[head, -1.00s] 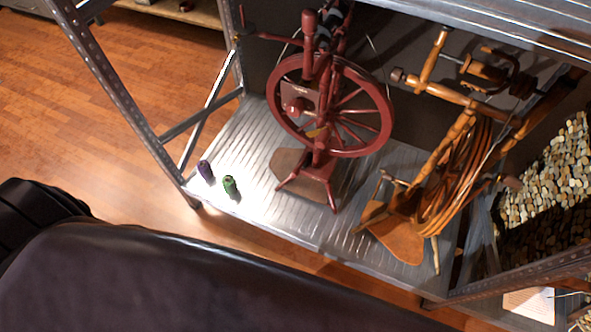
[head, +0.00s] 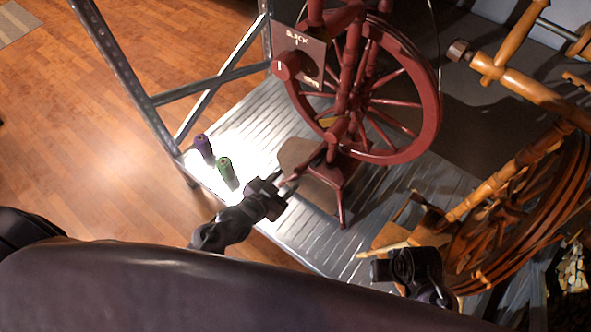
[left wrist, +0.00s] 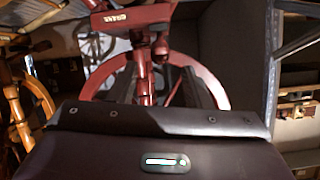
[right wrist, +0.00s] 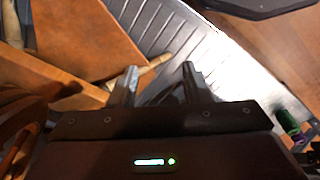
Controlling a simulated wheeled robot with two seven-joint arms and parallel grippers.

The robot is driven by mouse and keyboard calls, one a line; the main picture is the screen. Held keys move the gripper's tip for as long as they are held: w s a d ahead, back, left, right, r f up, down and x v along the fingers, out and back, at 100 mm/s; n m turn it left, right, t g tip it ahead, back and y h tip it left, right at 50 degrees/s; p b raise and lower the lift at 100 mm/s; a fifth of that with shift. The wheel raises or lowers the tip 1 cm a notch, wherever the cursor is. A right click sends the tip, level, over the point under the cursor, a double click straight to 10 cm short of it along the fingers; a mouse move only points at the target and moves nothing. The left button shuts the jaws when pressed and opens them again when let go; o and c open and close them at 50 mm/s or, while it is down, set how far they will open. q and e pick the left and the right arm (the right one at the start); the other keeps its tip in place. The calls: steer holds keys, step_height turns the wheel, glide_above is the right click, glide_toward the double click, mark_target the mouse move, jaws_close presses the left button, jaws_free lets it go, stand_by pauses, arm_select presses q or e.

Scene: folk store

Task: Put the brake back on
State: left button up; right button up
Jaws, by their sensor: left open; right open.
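A dark red spinning wheel (head: 400,88) stands upright on the metal shelf. A lettered reddish plate (head: 299,52) with a round red knob (head: 287,66) is fixed on its near side. I cannot tell for certain which part is the brake. My left gripper (head: 285,184) is open and empty, low in front of the wheel's base and pedal, apart from the plate. In the left wrist view the wheel (left wrist: 213,88) and plate (left wrist: 115,18) show beyond its fingers. My right gripper (head: 440,295) is open and empty near the wooden wheel's base; its fingers show in the right wrist view (right wrist: 158,82).
A purple spool (head: 204,149) and a green spool (head: 227,173) stand at the shelf's left front. A wooden spinning wheel (head: 520,215) stands at right. A metal shelf post (head: 115,70) rises at left. Bare shelf (head: 262,118) lies between the post and the red wheel.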

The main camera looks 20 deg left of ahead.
mark_target(297, 173)
arm_select(q)
steer(key=b+x, duration=0.1)
steer(key=x, duration=0.6)
steer(key=shift+b, duration=0.35)
steer(key=shift+w+d+f, duration=0.1)
steer(key=shift+w+d, duration=0.05)
steer(key=shift+w, duration=0.05)
arm_select(e)
steer(key=r, duration=0.4)
steer(key=shift+s+a+r, duration=0.25)
steer(key=shift+a+r, duration=0.1)
steer(key=shift+a, duration=0.05)
arm_select(q)
jaws_close()
